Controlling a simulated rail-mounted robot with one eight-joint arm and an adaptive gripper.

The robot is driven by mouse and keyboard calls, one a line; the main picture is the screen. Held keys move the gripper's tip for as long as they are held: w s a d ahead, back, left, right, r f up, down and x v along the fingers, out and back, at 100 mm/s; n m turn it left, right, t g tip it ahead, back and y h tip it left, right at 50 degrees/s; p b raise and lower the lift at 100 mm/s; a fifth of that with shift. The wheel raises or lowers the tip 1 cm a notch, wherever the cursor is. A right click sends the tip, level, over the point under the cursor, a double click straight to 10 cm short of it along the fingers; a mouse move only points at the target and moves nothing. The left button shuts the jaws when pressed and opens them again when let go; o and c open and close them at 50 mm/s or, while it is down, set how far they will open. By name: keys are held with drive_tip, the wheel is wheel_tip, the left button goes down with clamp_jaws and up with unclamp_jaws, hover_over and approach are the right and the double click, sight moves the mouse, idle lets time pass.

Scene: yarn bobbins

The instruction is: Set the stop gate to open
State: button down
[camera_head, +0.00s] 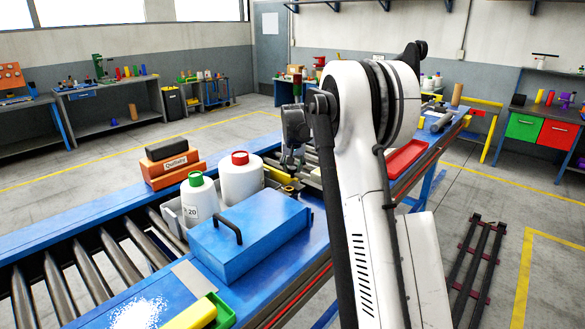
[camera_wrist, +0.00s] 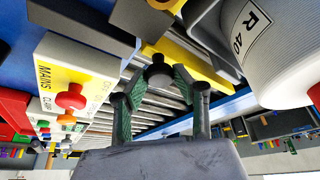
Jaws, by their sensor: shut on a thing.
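A yellow bar (camera_wrist: 192,68), which looks like the stop gate, lies across the grey rollers in the wrist view. A dark round knob (camera_wrist: 157,74) stands at its near end. My gripper (camera_wrist: 155,82) has its green-padded fingers closed around this knob, with nothing else between them. In the head view my gripper (camera_head: 291,163) reaches down behind the white bobbins, and a piece of the yellow bar (camera_head: 281,177) shows below it. The knob and fingertips are too small and covered there to make out. I cannot tell which setting the gate is at.
A cream panel (camera_wrist: 75,75) marked MAINS with a red knob stands left of the fingers. A white bobbin (camera_wrist: 280,60) marked R 40 is close on the right. A green-capped bobbin (camera_head: 199,200), a red-capped bobbin (camera_head: 240,178) and a blue toolbox (camera_head: 250,235) crowd the head view.

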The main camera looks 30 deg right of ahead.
drive_tip(key=s+d+b, duration=0.1)
drive_tip(key=s+d, duration=0.1)
drive_tip(key=s, duration=0.5)
drive_tip(key=s+d+b, duration=0.1)
drive_tip(key=s+d, duration=0.1)
drive_tip(key=s, duration=0.5)
drive_tip(key=s+d+b, duration=0.2)
drive_tip(key=s, duration=0.5)
drive_tip(key=shift+s, duration=0.25)
drive_tip(key=shift+d, duration=0.1)
drive_tip(key=c, duration=1.8)
unclamp_jaws()
drive_tip(key=o, duration=0.4)
drive_tip(key=shift+s, duration=0.2)
drive_tip(key=shift+w, duration=0.15)
drive_tip(key=v, duration=1.2)
